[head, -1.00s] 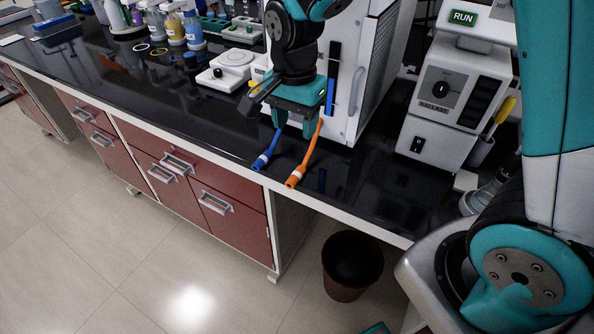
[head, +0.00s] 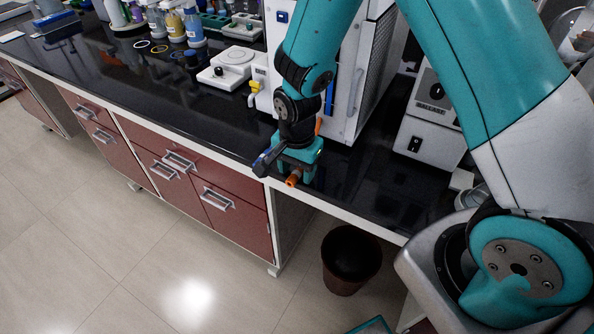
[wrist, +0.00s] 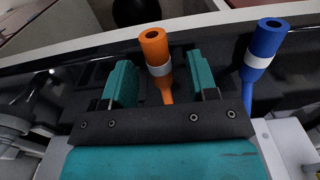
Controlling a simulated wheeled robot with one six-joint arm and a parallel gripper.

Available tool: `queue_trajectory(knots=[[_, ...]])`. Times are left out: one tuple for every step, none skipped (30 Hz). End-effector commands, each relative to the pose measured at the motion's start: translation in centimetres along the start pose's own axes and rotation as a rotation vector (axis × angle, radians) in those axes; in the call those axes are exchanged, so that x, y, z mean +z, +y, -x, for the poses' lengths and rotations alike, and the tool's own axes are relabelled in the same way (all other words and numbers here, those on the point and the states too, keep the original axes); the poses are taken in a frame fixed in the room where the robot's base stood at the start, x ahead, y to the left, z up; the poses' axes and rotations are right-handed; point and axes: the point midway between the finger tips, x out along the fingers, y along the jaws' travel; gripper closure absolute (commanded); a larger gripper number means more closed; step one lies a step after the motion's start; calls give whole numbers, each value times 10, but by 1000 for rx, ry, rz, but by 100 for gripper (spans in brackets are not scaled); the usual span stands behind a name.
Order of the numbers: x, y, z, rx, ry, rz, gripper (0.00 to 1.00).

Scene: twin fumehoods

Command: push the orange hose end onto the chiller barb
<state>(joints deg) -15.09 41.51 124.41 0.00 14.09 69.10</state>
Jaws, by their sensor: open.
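The orange hose end (wrist: 155,48), with a pale collar, stands between the two teal fingers of my gripper (wrist: 164,84) in the wrist view. Gaps show on both sides, so the fingers are open around it without gripping. In the head view, the orange tip (head: 292,181) pokes out below my gripper (head: 295,170) at the bench's front edge, and a bit of its orange tube (head: 318,126) shows behind. The blue hose end (wrist: 264,46) is outside the fingers, to the right in the wrist view. I cannot make out the chiller barb.
A white cabinet (head: 378,72) with a vented side stands behind my gripper. A white unit with a black dial (head: 425,128) is to its right. A white hotplate (head: 229,72) and several bottles stand left. The black bench top (head: 130,95) is mostly clear along its front. A bin (head: 350,262) stands below.

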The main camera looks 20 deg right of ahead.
Motion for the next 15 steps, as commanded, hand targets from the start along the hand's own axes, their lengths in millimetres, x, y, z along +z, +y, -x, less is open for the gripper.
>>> queue_trajectory(knots=[[0,0,0,-1,0,0,47],[0,0,0,-1,0,0,47],[0,0,0,-1,0,0,47],[0,0,0,-1,0,0,47],[0,0,0,0,0,0,54],[0,0,0,0,0,0,63],[0,0,0,0,0,0,70],[0,0,0,0,0,0,77],[0,0,0,0,0,0,86],[0,0,0,0,0,0,93],[0,0,0,0,0,0,100],[0,0,0,0,0,0,100],[0,0,0,0,0,0,100],[0,0,0,0,0,0,100],[0,0,1,0,0,0,100]])
